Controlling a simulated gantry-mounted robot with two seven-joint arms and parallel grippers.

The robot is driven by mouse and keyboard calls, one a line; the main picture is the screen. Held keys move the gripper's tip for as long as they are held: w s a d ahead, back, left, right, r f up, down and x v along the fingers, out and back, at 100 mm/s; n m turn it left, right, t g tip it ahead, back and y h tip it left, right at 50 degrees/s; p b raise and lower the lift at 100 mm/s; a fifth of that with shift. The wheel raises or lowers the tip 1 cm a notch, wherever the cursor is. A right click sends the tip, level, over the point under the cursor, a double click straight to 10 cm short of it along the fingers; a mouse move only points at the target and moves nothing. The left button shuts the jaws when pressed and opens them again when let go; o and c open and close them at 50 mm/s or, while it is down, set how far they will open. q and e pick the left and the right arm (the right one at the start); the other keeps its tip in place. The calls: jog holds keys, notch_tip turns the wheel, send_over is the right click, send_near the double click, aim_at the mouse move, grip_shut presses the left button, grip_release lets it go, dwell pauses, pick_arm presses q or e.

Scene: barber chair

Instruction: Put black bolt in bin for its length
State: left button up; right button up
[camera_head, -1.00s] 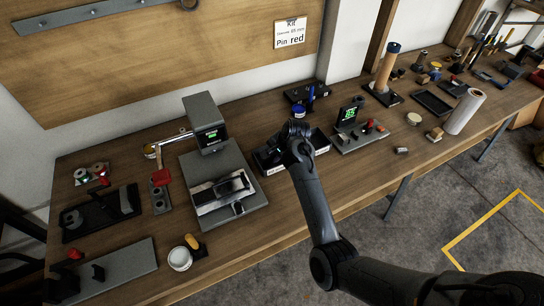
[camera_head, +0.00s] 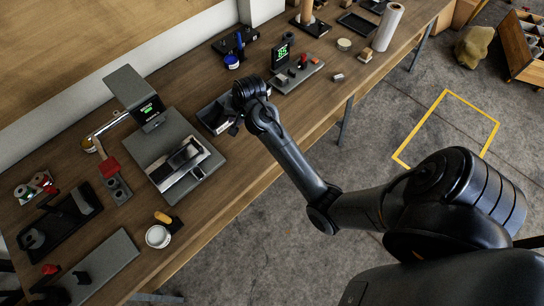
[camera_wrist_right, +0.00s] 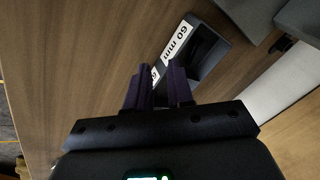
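My right gripper (camera_head: 236,128) hangs over the bench at the dark length bins (camera_head: 208,122), and its arm hides part of them. In the right wrist view, the two fingers of my right gripper (camera_wrist_right: 158,88) stand apart with nothing visible between them. Just beyond the fingertips is a dark bin (camera_wrist_right: 222,48) labelled "60 mm" (camera_wrist_right: 177,39). A second label, partly hidden, shows between the fingers. I cannot make out the black bolt in either current view; the 60 mm bin's inside is too dark to tell what it holds. My left gripper is not in view.
A grey stand with a lit display (camera_head: 150,108) and a plate carrying a metal fixture (camera_head: 182,165) stand left of the bins. A board with a green screen (camera_head: 282,52) stands behind right. A white tub (camera_head: 158,237) is near the front edge.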

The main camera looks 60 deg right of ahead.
jog(key=s+a+f+n, duration=0.1)
jog(key=s+a+n, duration=0.1)
jog(key=s, duration=0.2)
jog(key=s+a+f+n, duration=0.2)
jog(key=s+a, duration=0.1)
jog(key=s, duration=0.1)
jog(key=s+a+f+n, duration=0.1)
jog(key=s+a+n, duration=0.1)
jog(key=s+n, duration=0.1)
jog(key=shift+s+a+f+g+h, duration=0.25)
jog(key=shift+s+g+h, duration=0.05)
jog(key=shift+s+h, duration=0.15)
jog(key=s+a+n+y, duration=0.1)
jog(key=s+a+n, duration=0.6)
jog(key=s, duration=0.6)
jog(key=a, duration=0.2)
jog(key=shift+a+r, duration=0.15)
jog(key=shift+a, duration=0.2)
jog(key=shift+y, duration=0.25)
jog(key=shift+r, duration=0.15)
notch_tip(320, 180, up, 32)
jog(key=p, duration=3.2)
jog(key=shift+r, duration=0.1)
